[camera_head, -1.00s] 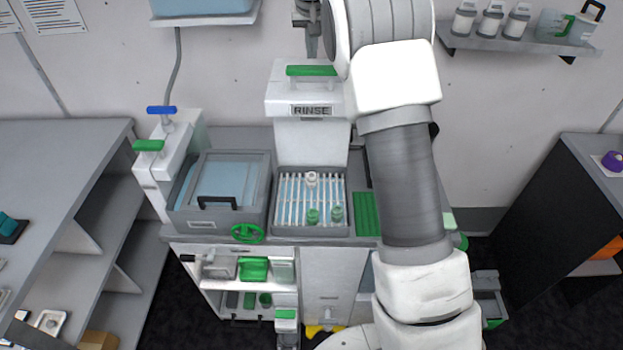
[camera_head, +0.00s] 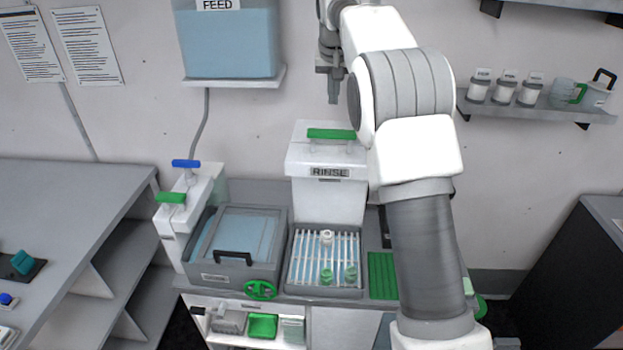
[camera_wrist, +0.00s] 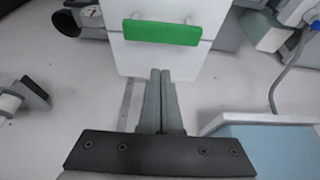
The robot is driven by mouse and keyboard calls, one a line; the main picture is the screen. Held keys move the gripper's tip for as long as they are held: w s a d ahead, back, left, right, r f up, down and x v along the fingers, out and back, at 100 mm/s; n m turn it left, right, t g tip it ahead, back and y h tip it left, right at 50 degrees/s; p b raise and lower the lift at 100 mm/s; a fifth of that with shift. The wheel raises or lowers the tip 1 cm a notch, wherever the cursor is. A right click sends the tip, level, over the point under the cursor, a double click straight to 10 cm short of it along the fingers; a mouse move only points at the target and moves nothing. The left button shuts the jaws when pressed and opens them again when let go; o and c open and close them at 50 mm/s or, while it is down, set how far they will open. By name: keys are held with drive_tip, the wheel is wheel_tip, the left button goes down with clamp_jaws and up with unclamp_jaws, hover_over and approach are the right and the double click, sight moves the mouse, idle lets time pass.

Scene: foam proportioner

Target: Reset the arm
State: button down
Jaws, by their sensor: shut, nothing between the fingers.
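My arm rises from the lower right of the head view and bends over at the top. My gripper (camera_head: 334,92) hangs fingers down, in front of the wall and above the rinse unit (camera_head: 326,190). In the wrist view my gripper (camera_wrist: 161,100) shows its two fingers together with nothing between them. A white box with a green handle (camera_wrist: 161,32) lies beyond the fingertips in that view. The gripper appears apart from everything around it.
The blue feed tank (camera_head: 230,45) stands on a wall shelf left of my gripper. A lidded basin (camera_head: 235,240) and a slatted tray (camera_head: 325,262) with small fittings sit on the bench below. Bottles (camera_head: 503,90) stand on the right shelf. Open air surrounds the gripper.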

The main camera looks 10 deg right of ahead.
drive_tip(key=s+d+r+b, duration=0.1)
drive_tip(key=s+r+b, duration=0.1)
drive_tip(key=s, duration=0.9)
drive_tip(key=s+r+b, duration=0.1)
drive_tip(key=s+b, duration=0.1)
drive_tip(key=s, duration=0.9)
drive_tip(key=s+f+b, duration=0.1)
drive_tip(key=s+f, duration=0.3)
drive_tip(key=s, duration=0.3)
drive_tip(key=s+f+n+b, duration=0.1)
drive_tip(key=s+f, duration=0.4)
drive_tip(key=s, duration=0.3)
drive_tip(key=s+f+n+t+b, duration=0.1)
drive_tip(key=s+f, duration=0.3)
drive_tip(key=s, duration=0.4)
drive_tip(key=shift+a+f+y, duration=0.2)
drive_tip(key=shift+a+y, duration=0.2)
drive_tip(key=shift+a, duration=0.05)
